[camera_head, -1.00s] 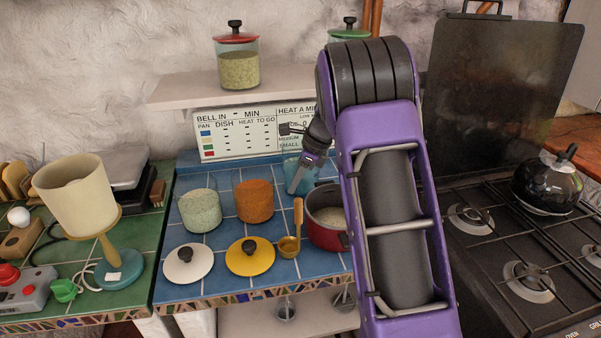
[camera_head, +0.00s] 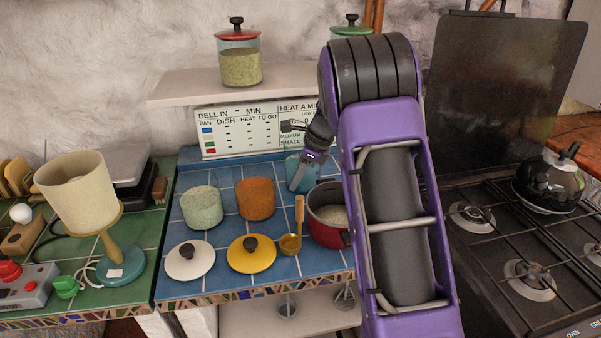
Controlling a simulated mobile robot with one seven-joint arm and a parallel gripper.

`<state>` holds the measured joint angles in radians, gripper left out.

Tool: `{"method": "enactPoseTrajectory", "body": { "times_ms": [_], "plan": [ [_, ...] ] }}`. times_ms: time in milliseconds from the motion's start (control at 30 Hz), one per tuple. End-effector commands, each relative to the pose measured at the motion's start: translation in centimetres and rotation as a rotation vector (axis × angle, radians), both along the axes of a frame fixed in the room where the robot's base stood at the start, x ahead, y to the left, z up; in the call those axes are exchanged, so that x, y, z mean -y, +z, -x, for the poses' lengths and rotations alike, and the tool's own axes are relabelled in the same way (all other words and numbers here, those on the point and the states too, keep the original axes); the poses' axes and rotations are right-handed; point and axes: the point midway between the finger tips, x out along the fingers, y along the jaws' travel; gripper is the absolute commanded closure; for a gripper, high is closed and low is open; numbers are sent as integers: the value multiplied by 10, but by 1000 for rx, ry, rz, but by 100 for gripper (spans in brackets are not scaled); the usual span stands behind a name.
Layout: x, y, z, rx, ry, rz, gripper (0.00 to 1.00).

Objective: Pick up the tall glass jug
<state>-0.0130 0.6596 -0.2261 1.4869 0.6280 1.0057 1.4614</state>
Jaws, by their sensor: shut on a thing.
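The tall glass jug (camera_head: 308,177) is a bluish clear vessel at the back of the blue tiled counter, in front of the white chart board. Much of it is hidden behind my gripper and arm. My gripper (camera_head: 296,186) points down at the jug's left side and is shut on it. The far finger is hidden. I cannot tell whether the jug's base touches the counter.
A red pot (camera_head: 328,229) stands just in front of the jug, with a wooden-handled ladle (camera_head: 299,225) beside it. A jar of orange grains (camera_head: 254,199) and a jar of pale grains (camera_head: 202,208) stand to the left. A shelf (camera_head: 190,88) with lidded jars overhangs the back.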

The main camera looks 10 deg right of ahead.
Motion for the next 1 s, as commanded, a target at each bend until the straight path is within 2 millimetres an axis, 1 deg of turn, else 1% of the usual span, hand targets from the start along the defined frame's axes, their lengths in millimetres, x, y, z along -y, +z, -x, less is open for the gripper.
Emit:
{"method": "enactPoseTrajectory", "body": {
  "times_ms": [167, 267, 500, 633, 800, 1000],
  "plan": [
    [0, 12, -2, 7, 0, 0, 100],
    [0, 27, -2, 9, 0, 0, 100],
    [0, 71, -2, 9, 1, 0, 100],
    [0, 89, -2, 8, 1, 1, 100],
    [0, 100, -1, 5, 0, 0, 100],
    [0, 102, -1, 5, 0, 0, 100]
  ]
}}
